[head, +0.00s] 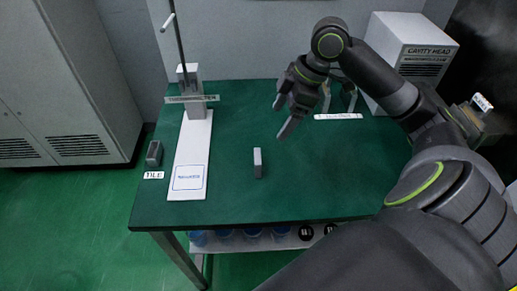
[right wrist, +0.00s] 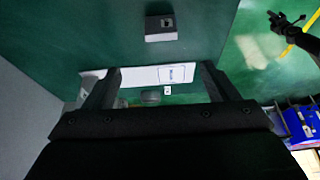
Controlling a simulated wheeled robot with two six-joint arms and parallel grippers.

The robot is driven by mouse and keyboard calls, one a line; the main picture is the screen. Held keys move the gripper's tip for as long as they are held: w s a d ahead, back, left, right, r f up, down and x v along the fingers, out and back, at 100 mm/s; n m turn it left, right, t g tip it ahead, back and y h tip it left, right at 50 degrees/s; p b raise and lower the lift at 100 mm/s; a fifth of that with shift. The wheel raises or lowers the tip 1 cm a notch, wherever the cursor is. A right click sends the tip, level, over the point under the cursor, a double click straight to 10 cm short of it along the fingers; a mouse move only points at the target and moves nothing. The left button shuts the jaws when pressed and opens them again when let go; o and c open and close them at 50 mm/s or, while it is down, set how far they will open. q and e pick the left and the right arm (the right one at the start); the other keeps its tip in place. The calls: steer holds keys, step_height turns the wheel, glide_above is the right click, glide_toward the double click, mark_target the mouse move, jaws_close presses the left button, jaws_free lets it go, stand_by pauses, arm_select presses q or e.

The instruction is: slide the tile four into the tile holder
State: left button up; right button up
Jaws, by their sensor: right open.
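A small grey upright block (head: 257,163), which I take to be the tile four, stands alone near the middle of the green table. In the right wrist view the block (right wrist: 161,28) shows a small mark; its number is too small to read. A grey piece (head: 154,153) with a label reading TILE, apparently the tile holder, is at the table's left edge; it also shows in the right wrist view (right wrist: 150,96). My right gripper (head: 285,115) is open and empty, above and beyond the block. My left gripper does not show.
A white board (head: 191,150) with a thermometer stand (head: 192,92) lies between the block and the labelled piece. A white cavity head box (head: 408,60) stands at the back right. A white shelf with blue containers (head: 254,232) is below. The table around the block is clear.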

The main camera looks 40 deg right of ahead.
glide_toward(258, 156)
steer(key=x, duration=0.5)
steer(key=shift+a+f, duration=0.1)
steer(key=shift+a, duration=0.2)
steer(key=shift+x, duration=0.8)
steer(key=shift+d+x, duration=0.15)
steer(key=shift+x, duration=1.1)
steer(key=shift+d+x, duration=0.15)
steer(key=shift+x, duration=1.15)
steer(key=shift+w, duration=0.1)
steer(key=c, duration=1.1)
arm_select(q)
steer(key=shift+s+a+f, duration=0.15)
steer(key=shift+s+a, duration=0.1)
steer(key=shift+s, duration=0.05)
arm_select(e)
steer(key=shift+c, duration=0.2)
